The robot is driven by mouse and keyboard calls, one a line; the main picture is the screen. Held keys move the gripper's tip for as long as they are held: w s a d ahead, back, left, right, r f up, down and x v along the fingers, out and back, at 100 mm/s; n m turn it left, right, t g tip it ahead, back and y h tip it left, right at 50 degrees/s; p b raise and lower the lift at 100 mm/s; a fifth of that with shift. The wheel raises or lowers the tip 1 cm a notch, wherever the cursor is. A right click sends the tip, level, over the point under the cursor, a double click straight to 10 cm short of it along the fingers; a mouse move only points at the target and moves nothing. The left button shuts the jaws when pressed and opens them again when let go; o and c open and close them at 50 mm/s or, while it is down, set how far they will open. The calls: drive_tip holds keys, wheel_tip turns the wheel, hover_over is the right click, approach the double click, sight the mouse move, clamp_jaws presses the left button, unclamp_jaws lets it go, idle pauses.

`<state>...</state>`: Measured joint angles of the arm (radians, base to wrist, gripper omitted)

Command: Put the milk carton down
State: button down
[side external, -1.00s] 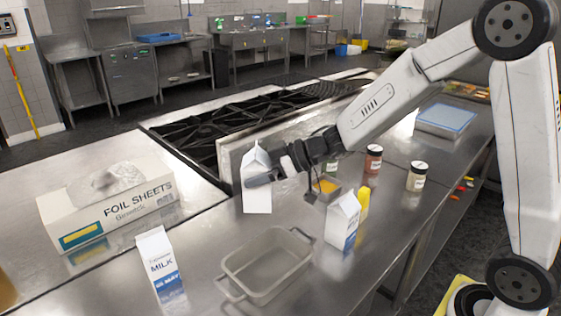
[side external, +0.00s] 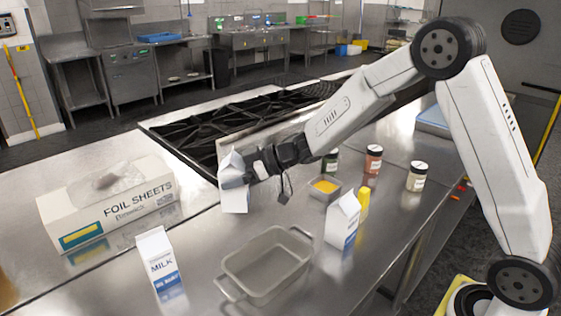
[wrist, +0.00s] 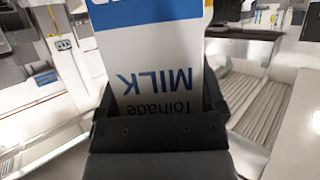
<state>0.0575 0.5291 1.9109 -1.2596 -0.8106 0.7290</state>
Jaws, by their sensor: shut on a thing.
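My gripper (side external: 243,174) is shut on a milk carton (side external: 233,198), white with a gabled top. The carton is close to upright, near the steel counter behind the glass dish; I cannot tell whether its base touches the counter. In the wrist view the held carton (wrist: 155,55) fills the space between the fingers, with its MILK lettering upside down and a blue band. Two other milk cartons stand on the counter: one at the front left (side external: 160,265) and one right of the dish (side external: 342,221).
An empty clear dish (side external: 240,291) with handles stands between the two standing cartons. A foil sheets box (side external: 110,206) is at left, the black stove grates (side external: 220,128) behind. A yellow bottle (side external: 363,203), a small tray (side external: 325,188) and several jars (side external: 417,176) stand at right.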

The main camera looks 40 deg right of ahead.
drive_tip(key=w+f, duration=0.6)
drive_tip(key=shift+w+a, duration=0.15)
drive_tip(key=shift+a, duration=0.3)
drive_tip(key=shift+w+f, duration=0.15)
drive_tip(key=shift+f, duration=0.8)
drive_tip(key=shift+w+f, duration=0.1)
drive_tip(key=shift+f, duration=0.8)
drive_tip(key=shift+f, duration=0.15)
unclamp_jaws()
